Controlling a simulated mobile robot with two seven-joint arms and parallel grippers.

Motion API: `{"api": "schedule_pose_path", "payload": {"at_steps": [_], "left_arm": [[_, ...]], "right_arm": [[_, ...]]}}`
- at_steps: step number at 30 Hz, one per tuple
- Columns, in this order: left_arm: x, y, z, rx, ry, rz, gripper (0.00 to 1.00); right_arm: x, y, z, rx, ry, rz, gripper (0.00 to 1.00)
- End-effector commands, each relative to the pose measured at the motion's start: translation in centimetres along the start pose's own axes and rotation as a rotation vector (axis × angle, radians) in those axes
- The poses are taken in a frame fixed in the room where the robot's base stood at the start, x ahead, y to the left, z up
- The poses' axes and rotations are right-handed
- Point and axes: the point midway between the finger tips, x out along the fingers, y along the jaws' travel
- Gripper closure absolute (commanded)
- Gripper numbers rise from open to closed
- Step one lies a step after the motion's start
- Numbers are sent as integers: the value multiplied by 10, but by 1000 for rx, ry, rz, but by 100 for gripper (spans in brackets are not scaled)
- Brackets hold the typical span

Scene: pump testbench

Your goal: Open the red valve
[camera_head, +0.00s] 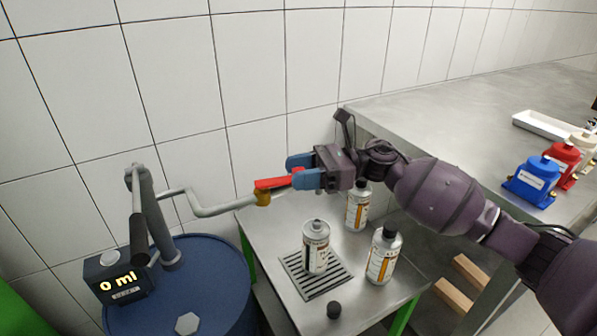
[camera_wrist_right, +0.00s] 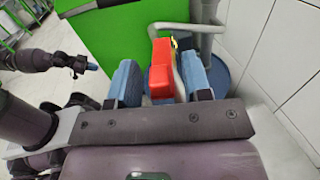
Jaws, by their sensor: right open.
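The red valve handle (camera_head: 271,183) sits on a brass fitting (camera_head: 262,198) at the end of the grey pipe (camera_head: 215,210) from the drum. My right gripper (camera_head: 294,172) comes from the right at the handle's free end, its blue fingers apart. In the right wrist view the red handle (camera_wrist_right: 162,70) lies between the two open fingers (camera_wrist_right: 159,84), with a gap to the right finger.
A blue drum (camera_head: 215,295) with a hand pump and a "0 ml" display (camera_head: 119,275) stands left. A metal table (camera_head: 265,245) holds several bottles, one on a drain grate (camera_head: 338,277), and a black cap (camera_head: 334,310). The tiled wall (camera_head: 250,100) is close behind.

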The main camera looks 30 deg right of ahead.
Motion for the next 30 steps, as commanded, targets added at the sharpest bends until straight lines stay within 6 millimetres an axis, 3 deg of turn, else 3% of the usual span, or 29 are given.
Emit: {"api": "schedule_pose_path", "payload": {"at_steps": [18,30], "left_arm": [[0,-1,2,0,-4,-2,100],[0,-1,2,0,-5,-3,100]], "right_arm": [[-94,0,-1,3,1,-1,55],[-105,0,-1,1,1,0,55]]}}
